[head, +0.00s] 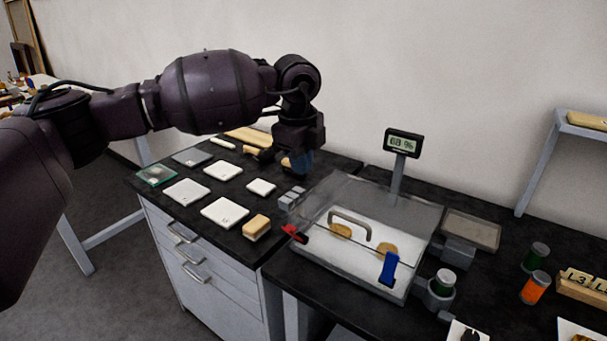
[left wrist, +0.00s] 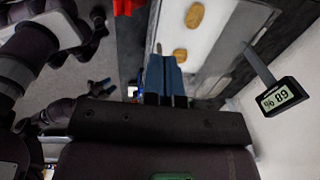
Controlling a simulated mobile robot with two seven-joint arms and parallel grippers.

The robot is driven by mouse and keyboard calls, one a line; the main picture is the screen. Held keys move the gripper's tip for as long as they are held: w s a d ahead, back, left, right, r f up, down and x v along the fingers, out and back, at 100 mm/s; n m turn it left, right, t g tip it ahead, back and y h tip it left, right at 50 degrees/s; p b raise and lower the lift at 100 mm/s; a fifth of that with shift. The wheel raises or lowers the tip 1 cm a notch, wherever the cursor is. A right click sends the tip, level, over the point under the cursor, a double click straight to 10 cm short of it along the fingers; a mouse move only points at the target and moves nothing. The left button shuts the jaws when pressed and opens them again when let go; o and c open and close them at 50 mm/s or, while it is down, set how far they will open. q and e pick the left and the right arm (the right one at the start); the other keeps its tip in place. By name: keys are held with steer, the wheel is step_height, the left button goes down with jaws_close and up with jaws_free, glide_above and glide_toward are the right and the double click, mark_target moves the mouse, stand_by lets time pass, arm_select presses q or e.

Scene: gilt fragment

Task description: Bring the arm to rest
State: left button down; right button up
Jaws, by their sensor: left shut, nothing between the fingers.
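My left arm reaches in from the left in the head view. My left gripper (head: 300,162) hangs above the back of the black-topped drawer cabinet, its blue fingers pointing down. In the left wrist view the blue fingers (left wrist: 165,75) are together with nothing between them. They are clear of the clear-lidded box (head: 330,258), which stands to the right of the gripper in the head view. Part of the worktop behind the gripper is hidden. My right gripper is not in view.
White square tiles (head: 225,212) and a tan block (head: 256,228) lie on the cabinet. The box has a handle, a red clamp (head: 294,233) and a blue clamp (head: 388,268). Jars (head: 535,287) stand at the right.

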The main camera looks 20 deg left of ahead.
arm_select(q)
steer(key=shift+r, duration=0.25)
